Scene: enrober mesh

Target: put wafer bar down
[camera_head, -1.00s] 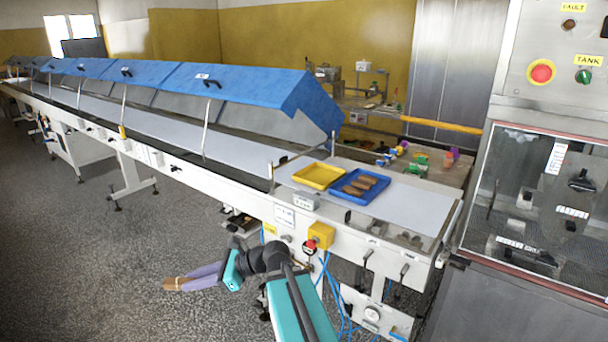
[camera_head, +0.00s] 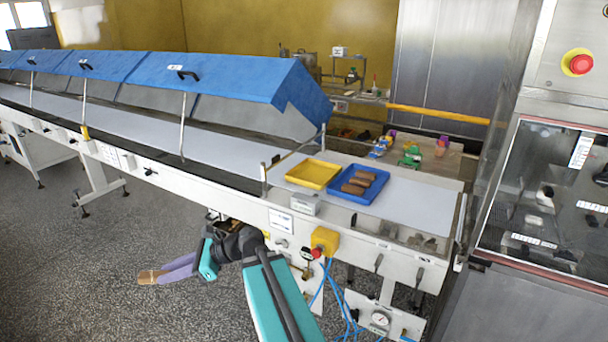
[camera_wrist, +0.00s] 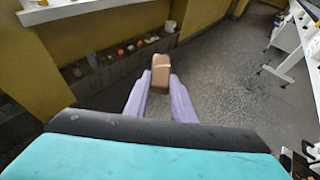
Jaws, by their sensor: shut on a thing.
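Several brown bars (camera_head: 358,184) lie in the blue tray. The gripper is well away from both trays, lower and to their left.
The long conveyor (camera_head: 230,163) has blue hinged covers (camera_head: 230,80) on its left stretch. A yellow box with a red button (camera_head: 324,241) sticks out from its front. A steel cabinet (camera_head: 553,200) stands at the right. The belt right of the blue tray is clear.

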